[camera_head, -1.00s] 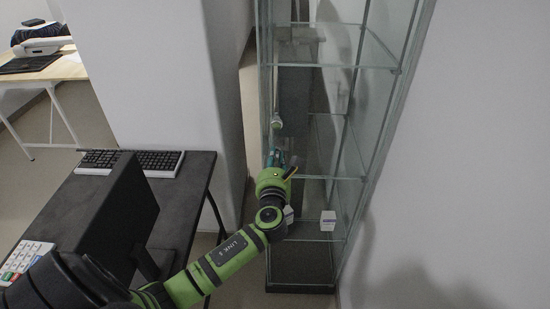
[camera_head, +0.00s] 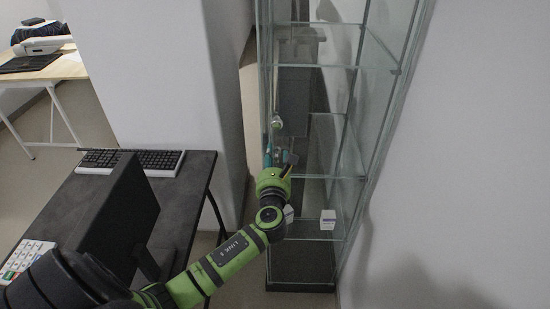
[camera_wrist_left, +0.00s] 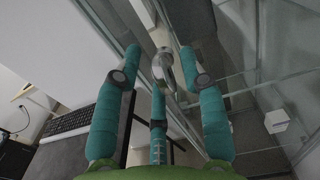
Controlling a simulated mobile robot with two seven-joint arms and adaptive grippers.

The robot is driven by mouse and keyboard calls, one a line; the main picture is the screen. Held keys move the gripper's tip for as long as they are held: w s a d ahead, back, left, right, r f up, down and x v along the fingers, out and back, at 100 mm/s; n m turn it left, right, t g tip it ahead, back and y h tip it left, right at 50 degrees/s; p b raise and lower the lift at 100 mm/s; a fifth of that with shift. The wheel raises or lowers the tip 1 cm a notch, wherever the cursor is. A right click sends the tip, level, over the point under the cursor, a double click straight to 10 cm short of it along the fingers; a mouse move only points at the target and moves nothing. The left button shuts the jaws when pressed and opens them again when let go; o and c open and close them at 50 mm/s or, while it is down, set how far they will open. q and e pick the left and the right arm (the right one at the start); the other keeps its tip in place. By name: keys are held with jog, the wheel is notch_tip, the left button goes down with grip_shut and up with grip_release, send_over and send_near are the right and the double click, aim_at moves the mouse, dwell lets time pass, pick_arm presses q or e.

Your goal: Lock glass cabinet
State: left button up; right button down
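The tall glass cabinet (camera_head: 335,66) stands in the middle of the head view, its glass front edge near my arm. A small silver knob-like lock (camera_head: 276,122) sits on the cabinet's left front side. In the left wrist view the silver lock (camera_wrist_left: 163,68) shows between and beyond the teal fingers, with no clear contact. My left gripper (camera_head: 278,153) is just below the lock in the head view. In the left wrist view its fingers (camera_wrist_left: 160,75) are spread apart and hold nothing. My right gripper is not in view.
Small white boxes, one of them on the right (camera_head: 328,220), stand on a low cabinet shelf. A white wall (camera_head: 470,130) stands close on the right.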

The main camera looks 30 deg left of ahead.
pick_arm(q)
jog(key=v, duration=1.2)
jog(key=s+d+f+n+g+h, duration=0.1)
jog(key=s+f+n+g+h, duration=0.2)
jog(key=f, duration=0.9)
jog(key=s+d+f+n+g+h, duration=0.1)
jog(key=s+f+n+g, duration=0.2)
jog(key=f, duration=0.8)
jog(key=s+f+n+g+h, duration=0.2)
jog(key=s+f+n, duration=0.25)
jog(key=f, duration=0.75)
jog(key=s+d+f+n+g+h, duration=0.1)
jog(key=s+f+n+g, duration=0.1)
jog(key=s+f+n, duration=0.3)
jog(key=s+d+f+n+g+h, duration=0.1)
jog(key=s+f+n, duration=0.4)
jog(key=s, duration=0.9)
jog(key=s+d+f+n+g+h, duration=0.1)
jog(key=s+d+f+n+g, duration=0.1)
jog(key=s+f+n, duration=0.4)
jog(key=s+g, duration=0.1)
jog(key=s, duration=0.2)
jog(key=shift+s+d+h, duration=0.3)
